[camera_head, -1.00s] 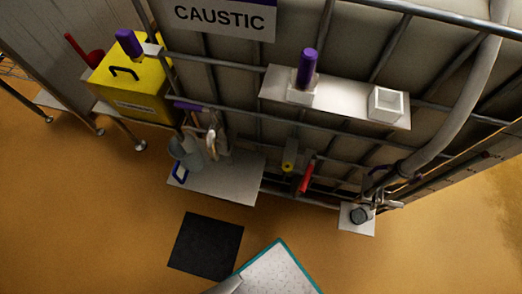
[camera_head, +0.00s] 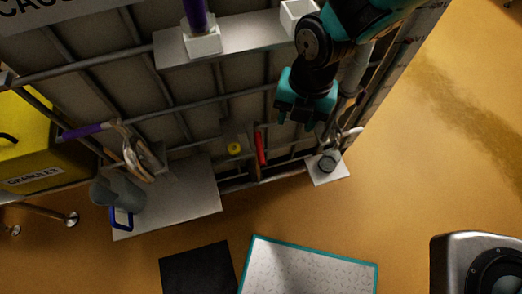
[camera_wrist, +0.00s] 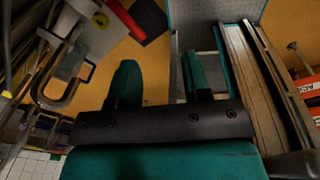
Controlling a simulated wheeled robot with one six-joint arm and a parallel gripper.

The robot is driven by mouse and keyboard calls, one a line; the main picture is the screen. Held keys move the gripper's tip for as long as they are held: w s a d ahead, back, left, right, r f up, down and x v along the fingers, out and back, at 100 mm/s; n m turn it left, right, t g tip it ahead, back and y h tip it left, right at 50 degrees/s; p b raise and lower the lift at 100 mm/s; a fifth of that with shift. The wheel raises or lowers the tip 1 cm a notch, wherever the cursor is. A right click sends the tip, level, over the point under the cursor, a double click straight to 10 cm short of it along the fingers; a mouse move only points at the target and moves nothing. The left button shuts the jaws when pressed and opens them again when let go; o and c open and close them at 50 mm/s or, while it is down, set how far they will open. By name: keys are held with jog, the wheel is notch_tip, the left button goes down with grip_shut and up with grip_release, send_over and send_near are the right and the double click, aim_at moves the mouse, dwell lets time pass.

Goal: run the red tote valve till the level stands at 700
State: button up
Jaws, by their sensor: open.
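The red valve handle (camera_head: 262,149) stands at the low front of the caged tote, right of a round yellow part (camera_head: 234,149). In the wrist view the red handle (camera_wrist: 124,17) shows at the upper left, beside the yellow part (camera_wrist: 100,19). My gripper (camera_head: 305,122) is open and empty, to the right of the handle in the head view and apart from it. In the wrist view my gripper (camera_wrist: 162,80) has its two green fingers spread, with the handle beyond the left finger.
A grey jug (camera_head: 108,190) with a blue handle stands on a pale platform (camera_head: 195,190) left of the valve. A small white plate (camera_head: 337,174) carries a round dark fitting. A black mat (camera_head: 198,268) and a teal-edged speckled panel (camera_head: 310,268) are in front. A purple-handled hook hangs left.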

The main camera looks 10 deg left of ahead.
aim_at(260, 148)
jog(key=a+f+n, duration=0.1)
jog(key=a+f, duration=0.1)
jog(key=f, duration=0.2)
jog(key=s+a+f+n, duration=0.1)
jog(key=a+f+n, duration=0.1)
jog(key=f, duration=0.2)
jog(key=a+f+n+y, duration=0.1)
jog(key=a+f, duration=0.1)
jog(key=f, duration=0.2)
jog(key=shift+s+a+f, duration=0.25)
grip_shut()
